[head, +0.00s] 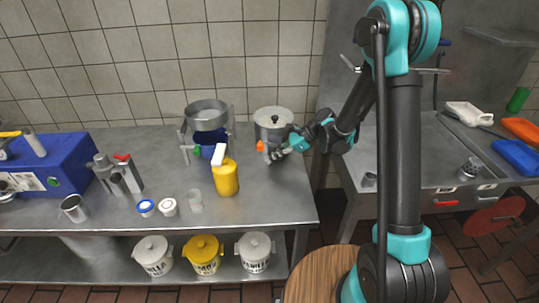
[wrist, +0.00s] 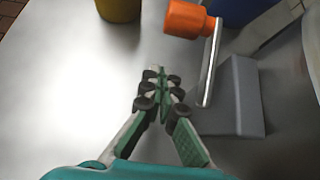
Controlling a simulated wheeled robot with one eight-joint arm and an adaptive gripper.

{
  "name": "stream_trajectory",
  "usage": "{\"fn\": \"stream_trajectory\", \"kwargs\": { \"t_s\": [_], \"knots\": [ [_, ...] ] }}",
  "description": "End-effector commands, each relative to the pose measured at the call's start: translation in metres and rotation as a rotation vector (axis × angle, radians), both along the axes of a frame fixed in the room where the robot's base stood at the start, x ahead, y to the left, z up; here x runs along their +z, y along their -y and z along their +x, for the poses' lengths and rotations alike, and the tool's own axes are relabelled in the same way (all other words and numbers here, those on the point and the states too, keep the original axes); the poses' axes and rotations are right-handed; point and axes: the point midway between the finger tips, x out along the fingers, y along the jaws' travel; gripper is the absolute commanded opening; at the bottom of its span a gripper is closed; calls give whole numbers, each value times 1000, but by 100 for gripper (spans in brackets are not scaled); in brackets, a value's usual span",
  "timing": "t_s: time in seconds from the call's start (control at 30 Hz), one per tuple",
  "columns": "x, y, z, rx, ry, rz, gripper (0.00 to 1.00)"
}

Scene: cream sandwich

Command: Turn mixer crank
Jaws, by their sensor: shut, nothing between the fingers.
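The crank has an orange knob (head: 262,146) in the head view, left of my gripper and in front of the lidded pot. In the wrist view the orange knob (wrist: 186,18) is at the top, on a thin metal crank arm (wrist: 210,65). My gripper (head: 273,157) is low over the counter. In the wrist view its fingers (wrist: 160,82) are shut and empty, left of the crank arm and apart from the knob. The crank's joint is not clear.
A grey block (wrist: 232,95) stands right of my fingers. A yellow bottle (head: 227,180) is in front of the stand. The lidded pot (head: 273,122) is close behind my gripper. The counter (head: 270,200) is clear toward its front right.

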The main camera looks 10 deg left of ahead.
Motion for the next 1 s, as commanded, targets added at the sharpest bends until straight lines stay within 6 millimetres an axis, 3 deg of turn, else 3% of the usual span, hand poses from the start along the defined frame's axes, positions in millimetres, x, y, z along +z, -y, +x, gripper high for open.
{"fn": "stream_trajectory", "kwargs": {
  "t_s": [0.5, 1.0],
  "knots": [
    [51, 69, 17, -5, -1, 0, 0],
    [57, 77, 20, -1, 0, 0, 0]
  ]
}}
